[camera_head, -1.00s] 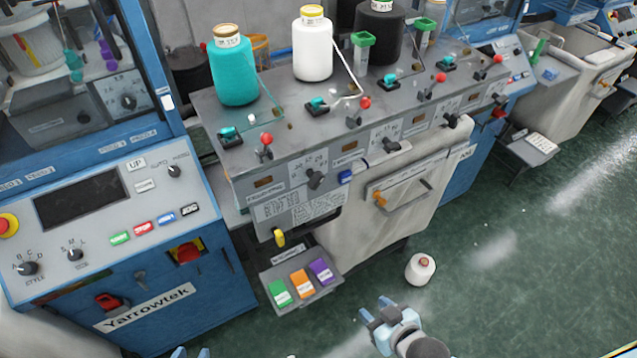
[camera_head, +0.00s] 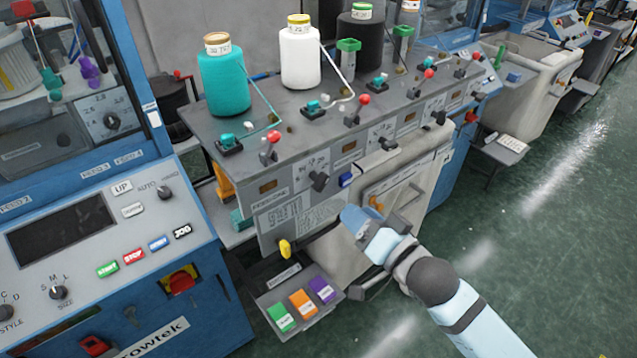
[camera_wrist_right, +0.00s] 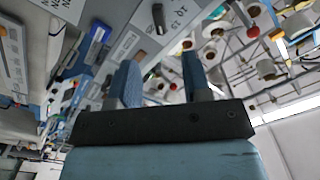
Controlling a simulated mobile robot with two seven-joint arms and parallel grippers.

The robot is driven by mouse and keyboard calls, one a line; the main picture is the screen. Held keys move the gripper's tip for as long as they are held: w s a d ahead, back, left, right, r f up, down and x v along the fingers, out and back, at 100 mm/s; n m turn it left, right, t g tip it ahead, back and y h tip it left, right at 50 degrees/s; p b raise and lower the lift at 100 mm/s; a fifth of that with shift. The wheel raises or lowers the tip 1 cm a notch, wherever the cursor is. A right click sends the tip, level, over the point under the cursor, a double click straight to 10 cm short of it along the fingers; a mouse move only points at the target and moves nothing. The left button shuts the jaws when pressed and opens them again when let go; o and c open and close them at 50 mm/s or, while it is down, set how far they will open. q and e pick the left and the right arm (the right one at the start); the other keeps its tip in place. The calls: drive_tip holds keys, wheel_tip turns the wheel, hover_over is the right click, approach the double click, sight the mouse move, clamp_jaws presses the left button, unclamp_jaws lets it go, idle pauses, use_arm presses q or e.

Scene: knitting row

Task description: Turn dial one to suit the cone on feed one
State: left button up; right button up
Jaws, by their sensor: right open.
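A teal cone (camera_head: 225,82) with a brown, labelled top stands at the left end of the grey feed stand. Below it on the sloped front is a dark dial (camera_head: 319,181) with printed markings around it, too small to read. My right gripper (camera_head: 353,217) is just below and right of this dial, apart from it. In the right wrist view the gripper (camera_wrist_right: 162,80) is open and empty, its two blue fingers spread. A dark knob (camera_wrist_right: 158,18) shows beyond the fingers; I cannot tell which dial it is. My left gripper is out of view.
A white cone (camera_head: 300,57) and a black cone (camera_head: 361,45) stand farther along. Red-knobbed levers (camera_head: 272,137) line the stand's edge. A tray (camera_head: 330,307) holds coloured cards.

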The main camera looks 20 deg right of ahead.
sight(324, 185)
drive_tip(key=p+x, duration=0.1)
drive_tip(key=x, duration=1.1)
drive_tip(key=shift+p, duration=0.4)
clamp_jaws()
